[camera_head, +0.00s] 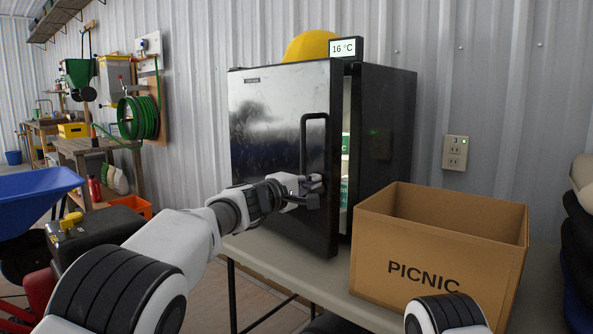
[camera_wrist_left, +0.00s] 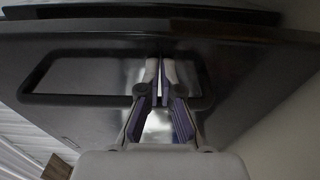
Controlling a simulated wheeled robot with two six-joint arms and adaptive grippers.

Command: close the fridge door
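The small black fridge (camera_head: 384,130) stands on the table, with its glossy door (camera_head: 270,110) ajar. A gap along the door's right edge shows a lit inside with white and green items (camera_head: 344,185). The door's dark loop handle (camera_head: 304,145) is near that edge. My left gripper (camera_head: 314,186) is at the lower part of the handle, in front of the door. In the left wrist view its fingers (camera_wrist_left: 160,88) are together across the handle bar (camera_wrist_left: 85,99), with nothing seen between them. Contact with the door is unclear. My right gripper is out of view.
An open cardboard box marked PICNIC (camera_head: 440,250) stands on the table (camera_head: 335,290), right of the door and close to the fridge. A yellow hard hat (camera_head: 309,46) and a temperature display (camera_head: 345,48) are on top of the fridge. A blue wheelbarrow (camera_head: 35,195) is at left.

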